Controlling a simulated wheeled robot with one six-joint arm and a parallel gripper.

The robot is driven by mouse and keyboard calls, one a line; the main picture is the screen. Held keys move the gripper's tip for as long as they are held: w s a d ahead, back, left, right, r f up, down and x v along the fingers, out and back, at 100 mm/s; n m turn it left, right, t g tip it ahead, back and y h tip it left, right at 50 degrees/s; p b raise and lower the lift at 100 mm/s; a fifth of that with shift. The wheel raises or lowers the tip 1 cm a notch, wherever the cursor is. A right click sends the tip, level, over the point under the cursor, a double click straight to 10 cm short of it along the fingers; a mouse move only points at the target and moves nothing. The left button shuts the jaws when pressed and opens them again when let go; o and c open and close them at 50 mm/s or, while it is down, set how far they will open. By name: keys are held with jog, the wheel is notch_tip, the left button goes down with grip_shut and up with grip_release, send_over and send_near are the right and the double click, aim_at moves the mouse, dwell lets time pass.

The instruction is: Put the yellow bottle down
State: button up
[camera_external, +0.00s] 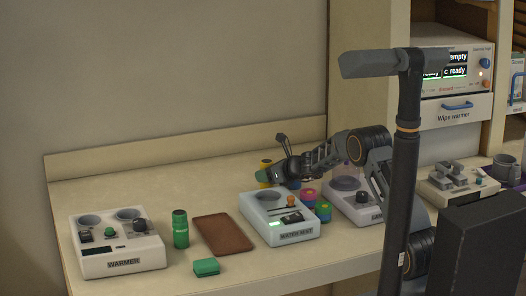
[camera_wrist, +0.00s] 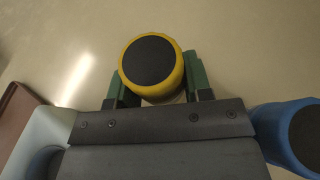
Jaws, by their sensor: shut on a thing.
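The yellow bottle (camera_wrist: 152,62) has a dark round top and sits between the two green fingers of my gripper (camera_wrist: 155,88) in the wrist view. My gripper is shut on it. In the external view the yellow bottle (camera_external: 264,170) shows partly behind my gripper (camera_external: 272,174), at the back of the counter beyond the water bath. Its base is hidden, so I cannot tell whether it touches the counter.
The water bath (camera_external: 280,229) stands just in front of my gripper. Several coloured bottles (camera_external: 323,211) stand right of it. A brown tray (camera_external: 223,235), a green bottle (camera_external: 180,229), a green box (camera_external: 206,267) and the warmer (camera_external: 118,263) are to the left. The back-left counter (camera_external: 150,185) is clear.

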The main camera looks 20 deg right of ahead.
jog(key=shift+f, duration=0.15)
jog(key=o, duration=1.1)
